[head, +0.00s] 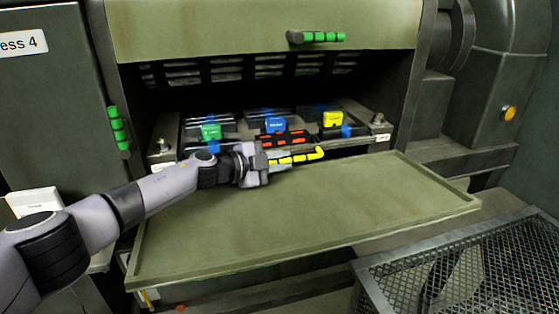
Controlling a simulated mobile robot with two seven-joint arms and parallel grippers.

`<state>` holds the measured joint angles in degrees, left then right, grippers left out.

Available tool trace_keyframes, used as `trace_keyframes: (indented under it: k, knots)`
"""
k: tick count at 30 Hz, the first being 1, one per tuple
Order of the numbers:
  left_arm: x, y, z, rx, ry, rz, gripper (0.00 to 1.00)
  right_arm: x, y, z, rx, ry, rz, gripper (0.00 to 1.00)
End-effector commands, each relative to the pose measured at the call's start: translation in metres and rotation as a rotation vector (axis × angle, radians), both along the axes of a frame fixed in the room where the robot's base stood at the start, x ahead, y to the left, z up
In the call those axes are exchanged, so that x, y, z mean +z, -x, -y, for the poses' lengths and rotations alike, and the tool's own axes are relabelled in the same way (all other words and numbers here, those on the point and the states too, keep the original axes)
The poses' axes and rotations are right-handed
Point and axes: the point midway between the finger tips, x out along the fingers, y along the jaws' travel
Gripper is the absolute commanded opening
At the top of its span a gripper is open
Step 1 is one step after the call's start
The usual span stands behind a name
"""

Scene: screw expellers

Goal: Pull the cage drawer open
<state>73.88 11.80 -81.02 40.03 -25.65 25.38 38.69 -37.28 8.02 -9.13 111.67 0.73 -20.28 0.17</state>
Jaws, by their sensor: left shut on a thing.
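The cage drawer (379,138) sits in the dark opening of the press, above a green fold-down shelf. It carries dark blocks with a green tag (211,132), a blue tag (275,125) and a yellow tag (333,118). A yellow-and-black banded handle (300,158) is at the middle of its front, just below a red-and-black banded bar (285,138). My left gripper (268,162) reaches in from the left and is shut on the yellow handle; its fingers partly hide the handle's left end. My right gripper is out of view.
The green shelf (330,215) spreads flat and empty below my left arm. A raised green door (255,25) with a green handle hangs above the opening. A metal mesh surface (480,270) stands at the lower right. A dark cabinet with a green handle (118,128) is at left.

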Motion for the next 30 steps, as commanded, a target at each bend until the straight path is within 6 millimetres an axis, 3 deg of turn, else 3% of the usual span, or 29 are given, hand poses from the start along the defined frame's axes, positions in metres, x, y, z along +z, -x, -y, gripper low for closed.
trace_keyframes:
  k: [15, 16, 17, 30]
  knots:
    - [-0.0018, 0.0011, 0.0011, -0.004, -0.001, -0.002, 0.00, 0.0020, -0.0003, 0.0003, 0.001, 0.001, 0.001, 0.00]
    - [-0.0018, 0.0010, 0.0010, -0.004, -0.001, -0.002, 0.29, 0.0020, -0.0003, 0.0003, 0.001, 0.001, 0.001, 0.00]
    - [-0.0017, 0.0010, 0.0009, -0.004, -0.001, -0.002, 0.39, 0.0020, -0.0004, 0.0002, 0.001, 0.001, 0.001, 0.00]
    - [0.0014, 0.0018, -0.0034, 0.000, -0.001, 0.001, 0.40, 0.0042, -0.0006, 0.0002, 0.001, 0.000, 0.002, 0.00]
